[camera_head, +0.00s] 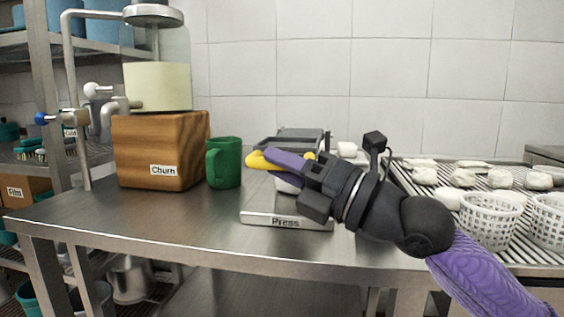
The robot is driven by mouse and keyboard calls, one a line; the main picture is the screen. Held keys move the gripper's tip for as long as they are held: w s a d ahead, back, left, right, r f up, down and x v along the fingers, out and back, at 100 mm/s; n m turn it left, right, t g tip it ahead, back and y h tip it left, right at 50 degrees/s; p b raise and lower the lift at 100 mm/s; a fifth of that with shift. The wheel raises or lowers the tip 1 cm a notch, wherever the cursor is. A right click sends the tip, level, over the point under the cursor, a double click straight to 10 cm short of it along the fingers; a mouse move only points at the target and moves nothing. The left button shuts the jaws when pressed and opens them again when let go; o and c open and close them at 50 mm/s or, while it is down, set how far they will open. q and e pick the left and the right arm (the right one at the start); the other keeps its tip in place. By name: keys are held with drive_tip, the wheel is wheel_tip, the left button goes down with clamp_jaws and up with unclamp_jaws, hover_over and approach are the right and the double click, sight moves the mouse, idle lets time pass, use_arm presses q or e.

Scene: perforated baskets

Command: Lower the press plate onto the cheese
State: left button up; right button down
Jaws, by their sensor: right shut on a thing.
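The press (286,221), with a white front strip labelled "Press", stands on the steel table in the middle of the head view. My right gripper (272,160) comes in from the right above it and hides most of it. Its purple fingers are shut on a yellow piece (257,161), which seems to be the press handle. A small part of something white (287,186) shows under the fingers; I cannot tell whether it is the cheese. The press plate cannot be made out behind the gripper. My left gripper is not in view.
A wooden box labelled "Churn" (160,150) and a green mug (224,163) stand to the left. A ribbed rack (420,190) at the right holds several white cheeses and white perforated baskets (490,222). The table's front left (130,225) is clear.

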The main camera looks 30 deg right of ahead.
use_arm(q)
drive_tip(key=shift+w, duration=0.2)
use_arm(e)
drive_tip(key=shift+f, duration=0.1)
drive_tip(key=c, duration=0.6)
unclamp_jaws()
drive_tip(key=shift+w, duration=0.15)
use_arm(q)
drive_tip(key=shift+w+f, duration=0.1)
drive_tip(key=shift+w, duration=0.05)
